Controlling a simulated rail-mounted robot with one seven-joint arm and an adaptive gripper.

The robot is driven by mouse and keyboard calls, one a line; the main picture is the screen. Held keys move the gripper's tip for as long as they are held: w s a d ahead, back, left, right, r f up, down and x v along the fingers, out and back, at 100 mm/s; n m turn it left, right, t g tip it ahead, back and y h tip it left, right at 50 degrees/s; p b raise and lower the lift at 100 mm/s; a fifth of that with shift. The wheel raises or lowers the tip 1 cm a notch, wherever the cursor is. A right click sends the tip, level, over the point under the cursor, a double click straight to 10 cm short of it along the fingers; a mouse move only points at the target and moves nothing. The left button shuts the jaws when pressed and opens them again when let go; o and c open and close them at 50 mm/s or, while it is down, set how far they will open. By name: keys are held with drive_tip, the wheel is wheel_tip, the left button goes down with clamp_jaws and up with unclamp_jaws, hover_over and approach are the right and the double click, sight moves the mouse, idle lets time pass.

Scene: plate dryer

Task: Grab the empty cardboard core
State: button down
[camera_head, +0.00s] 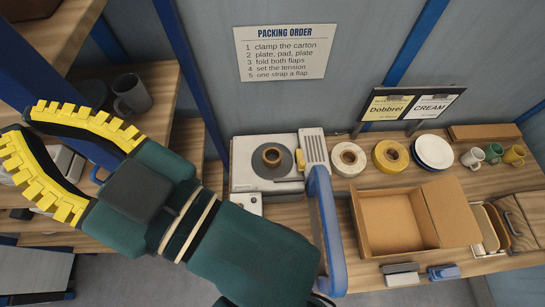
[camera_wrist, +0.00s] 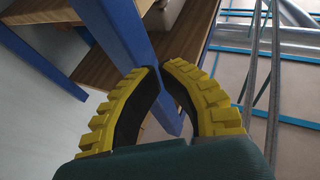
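A small brown ring, which looks like the empty cardboard core (camera_head: 272,155), sits on the grey disc of a white dispenser-like device (camera_head: 250,182) left of the middle of the bench in the head view. My gripper (camera_head: 26,121) is far to its left, pointing left, away from it. Its two yellow-and-black fingers are apart with nothing between them. In the wrist view my gripper (camera_wrist: 161,68) faces a blue post (camera_wrist: 130,40) and wooden shelving behind it. The core does not show in the wrist view.
Right of the device are a white roll (camera_head: 348,159), a yellow roll (camera_head: 390,156), stacked plates (camera_head: 434,152) and several mugs. An open carton (camera_head: 395,220) stands in front, beside a blue arched handle (camera_head: 328,230). A grey mug (camera_head: 131,94) stands on the left shelf near my gripper.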

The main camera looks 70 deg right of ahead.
unclamp_jaws()
idle(0.4)
